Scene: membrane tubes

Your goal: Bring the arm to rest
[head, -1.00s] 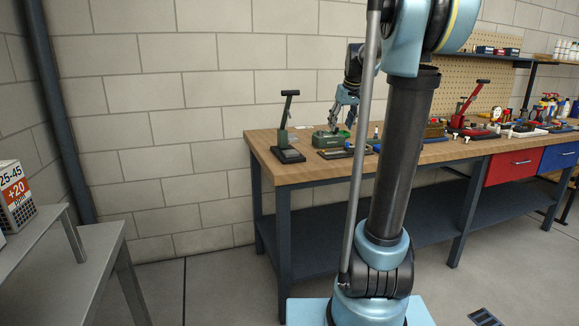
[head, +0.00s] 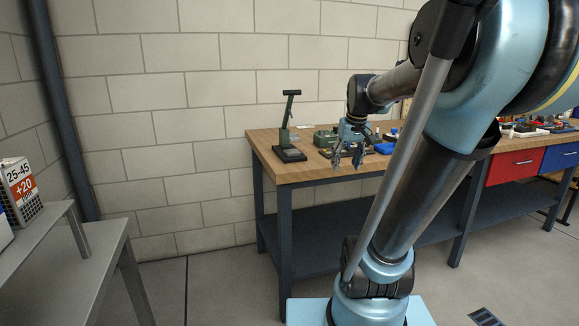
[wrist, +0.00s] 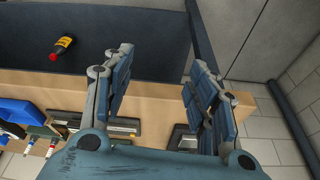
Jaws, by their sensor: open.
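My gripper (head: 346,160) hangs in front of the workbench's front edge in the head view, fingers pointing down. In the wrist view my gripper (wrist: 165,85) has its two blue fingers spread apart with nothing between them. The wooden workbench top (head: 285,172) lies behind it, and its front edge (wrist: 155,93) runs across the wrist view below the fingertips. My arm covers much of the bench's middle in the head view.
A green lever press (head: 288,140) stands at the bench's left end. A green box (head: 325,138) sits right of it. In the wrist view a yellow-labelled bottle with a red cap (wrist: 62,46) lies on the dark lower shelf (wrist: 150,32). A grey table (head: 75,262) stands at left.

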